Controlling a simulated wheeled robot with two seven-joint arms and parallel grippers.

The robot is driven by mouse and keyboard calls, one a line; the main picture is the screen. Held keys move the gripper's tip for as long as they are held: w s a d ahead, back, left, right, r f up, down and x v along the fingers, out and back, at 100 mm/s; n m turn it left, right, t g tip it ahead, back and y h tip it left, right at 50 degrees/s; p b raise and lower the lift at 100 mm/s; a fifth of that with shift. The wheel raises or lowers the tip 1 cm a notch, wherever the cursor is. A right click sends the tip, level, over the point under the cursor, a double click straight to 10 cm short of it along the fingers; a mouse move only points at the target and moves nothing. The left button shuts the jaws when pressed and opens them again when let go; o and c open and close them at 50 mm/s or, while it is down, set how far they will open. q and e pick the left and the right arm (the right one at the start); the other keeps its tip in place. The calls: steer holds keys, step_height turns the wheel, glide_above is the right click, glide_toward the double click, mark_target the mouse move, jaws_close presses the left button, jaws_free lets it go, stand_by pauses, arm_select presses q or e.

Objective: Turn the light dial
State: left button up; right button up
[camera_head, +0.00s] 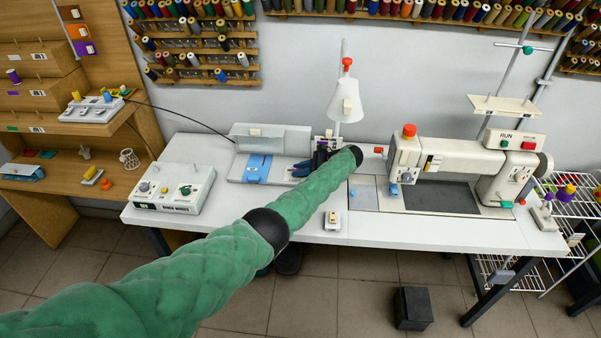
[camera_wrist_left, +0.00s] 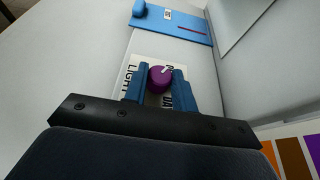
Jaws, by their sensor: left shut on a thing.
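The light dial (camera_wrist_left: 160,77) is a round purple knob with a white pointer mark, on a white plate (camera_wrist_left: 126,73) lettered "LIGHT" in the left wrist view. My left gripper (camera_wrist_left: 161,88) has its two blue fingers closed on either side of the knob, touching it. The knob is hidden there. Part of the plate's lettering is covered by the right finger. My right gripper is not in view.
A blue pad (camera_head: 257,168) with a red strip lies just left of the gripper. A white lamp-like stand (camera_head: 346,103) rises behind it. A sewing machine (camera_head: 446,158) stands to the right, and a control box (camera_head: 174,188) to the left. The table front (camera_head: 385,228) is mostly clear.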

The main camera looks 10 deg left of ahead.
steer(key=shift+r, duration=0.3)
arm_select(q)
steer(key=o, duration=1)
